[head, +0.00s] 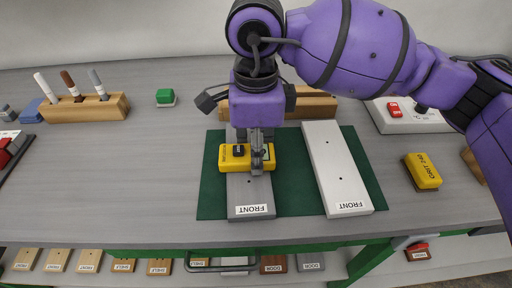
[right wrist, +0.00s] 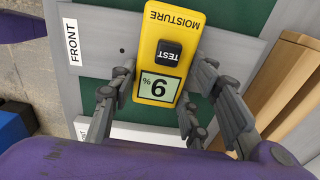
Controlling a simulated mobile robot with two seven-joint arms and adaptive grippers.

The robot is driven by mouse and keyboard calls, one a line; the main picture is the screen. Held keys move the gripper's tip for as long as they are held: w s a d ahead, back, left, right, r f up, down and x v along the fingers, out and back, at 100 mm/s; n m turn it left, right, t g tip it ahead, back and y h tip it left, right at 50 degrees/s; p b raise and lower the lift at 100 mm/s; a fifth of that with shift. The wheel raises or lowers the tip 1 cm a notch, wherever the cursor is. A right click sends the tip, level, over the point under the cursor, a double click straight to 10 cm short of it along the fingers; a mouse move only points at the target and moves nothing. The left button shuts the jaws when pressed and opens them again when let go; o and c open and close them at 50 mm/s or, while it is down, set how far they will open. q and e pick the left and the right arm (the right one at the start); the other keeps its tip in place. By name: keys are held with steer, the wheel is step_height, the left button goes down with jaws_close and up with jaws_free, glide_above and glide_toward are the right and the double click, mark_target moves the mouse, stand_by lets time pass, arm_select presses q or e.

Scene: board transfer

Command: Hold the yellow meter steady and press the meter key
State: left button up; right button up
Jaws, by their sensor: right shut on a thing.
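The yellow moisture meter (head: 234,163) lies across the dark grey board (head: 250,196) labelled FRONT. In the right wrist view the meter (right wrist: 168,52) shows its black TEST key (right wrist: 168,50) and a lit display (right wrist: 159,86) with a one-digit percent reading, upside down. My right gripper (head: 258,160) comes from above and is shut on the meter, with fingers along both sides in the right wrist view (right wrist: 155,100). Nothing covers the TEST key in that view. My left gripper is not in view.
A white board (head: 337,170) labelled FRONT lies beside the grey one on a green mat (head: 292,195). A second yellow tool (head: 422,172) lies to the right. A wooden pen holder (head: 85,108) and a green block (head: 165,97) stand at the back left.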

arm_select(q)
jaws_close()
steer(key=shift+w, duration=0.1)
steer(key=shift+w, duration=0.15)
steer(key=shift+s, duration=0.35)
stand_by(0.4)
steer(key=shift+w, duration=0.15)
